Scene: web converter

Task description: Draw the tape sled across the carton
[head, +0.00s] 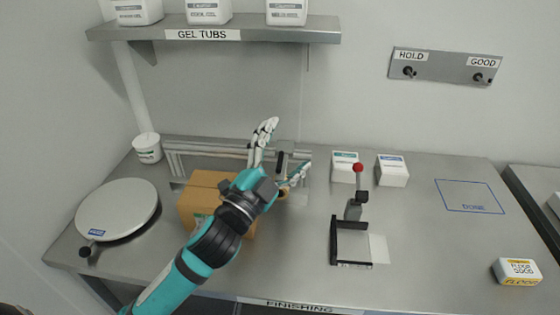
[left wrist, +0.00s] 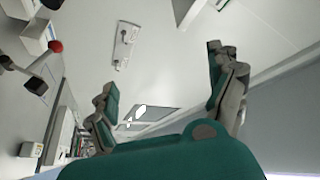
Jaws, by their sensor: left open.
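The brown carton (head: 200,193) sits on the steel bench, partly hidden behind my left arm. Behind it runs a metal rail fixture (head: 200,152). A dark upright handle (head: 280,160), apparently on the tape sled, shows at the rail's right part; the sled's body is mostly hidden. My left gripper (head: 287,145) is above the carton's right back side, its fingers spread, with the handle appearing between them; contact cannot be told. In the left wrist view the open fingers (left wrist: 160,65) have nothing visible between them. My right gripper is not in view.
A press with a red knob (head: 357,168) stands right of centre, two white tubs (head: 392,170) behind it. A round turntable (head: 117,208) is at left, a white pot (head: 148,148) behind it. A GEL TUBS shelf (head: 270,34) overhangs the back. The DONE outline (head: 470,196) is empty.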

